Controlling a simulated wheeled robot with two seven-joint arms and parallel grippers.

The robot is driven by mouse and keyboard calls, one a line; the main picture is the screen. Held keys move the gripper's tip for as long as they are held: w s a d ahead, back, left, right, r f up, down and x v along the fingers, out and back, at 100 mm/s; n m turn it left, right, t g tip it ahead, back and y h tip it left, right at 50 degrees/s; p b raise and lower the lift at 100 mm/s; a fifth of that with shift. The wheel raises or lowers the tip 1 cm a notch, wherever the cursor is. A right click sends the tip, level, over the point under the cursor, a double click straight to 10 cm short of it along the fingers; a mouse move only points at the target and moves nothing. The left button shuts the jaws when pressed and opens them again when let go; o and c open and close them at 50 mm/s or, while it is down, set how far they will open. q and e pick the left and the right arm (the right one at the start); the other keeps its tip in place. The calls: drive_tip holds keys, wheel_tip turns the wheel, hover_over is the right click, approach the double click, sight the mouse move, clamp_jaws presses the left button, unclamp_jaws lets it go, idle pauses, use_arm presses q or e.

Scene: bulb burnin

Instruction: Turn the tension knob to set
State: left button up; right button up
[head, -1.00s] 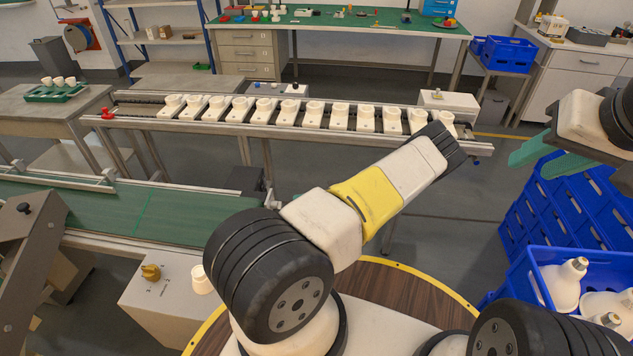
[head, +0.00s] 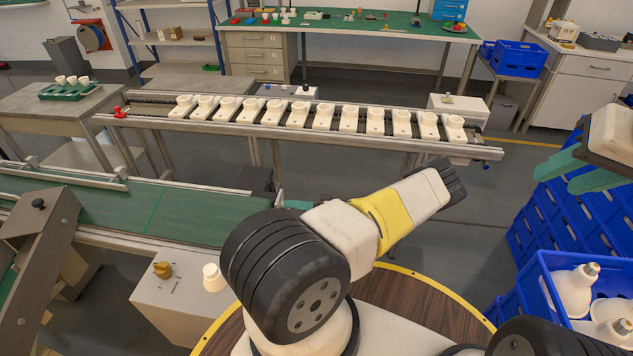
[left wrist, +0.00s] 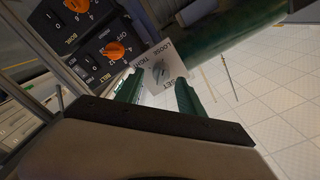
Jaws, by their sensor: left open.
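The tension knob (left wrist: 158,72) is a small grey-teal knob on a pale plate (left wrist: 148,84) lettered LOOSE, TIGHT and SET, seen in the left wrist view. My left gripper (left wrist: 160,82) is open, with one green finger on each side of the knob in the picture. I cannot tell whether the fingers touch it or which mark the knob points to.
A dark panel beside the plate carries an orange belt knob (left wrist: 115,50) and an orange bowl knob (left wrist: 76,5). A green conveyor (head: 150,208) lies at left. A rail holds several white sockets (head: 298,115).

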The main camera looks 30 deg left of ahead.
use_arm(q)
clamp_jaws()
drive_tip(key=shift+m, duration=0.3)
drive_tip(key=shift+s+d+f+m, duration=0.1)
drive_tip(key=shift+f+m, duration=0.15)
drive_tip(key=shift+m, duration=4.1)
drive_tip(key=shift+s+f+m, duration=0.1)
drive_tip(key=shift+f+m, duration=0.1)
drive_tip(key=shift+m, duration=4.2)
drive_tip(key=shift+s+d+f+m, duration=0.1)
drive_tip(key=shift+f+m, duration=0.15)
drive_tip(key=shift+m, duration=4.1)
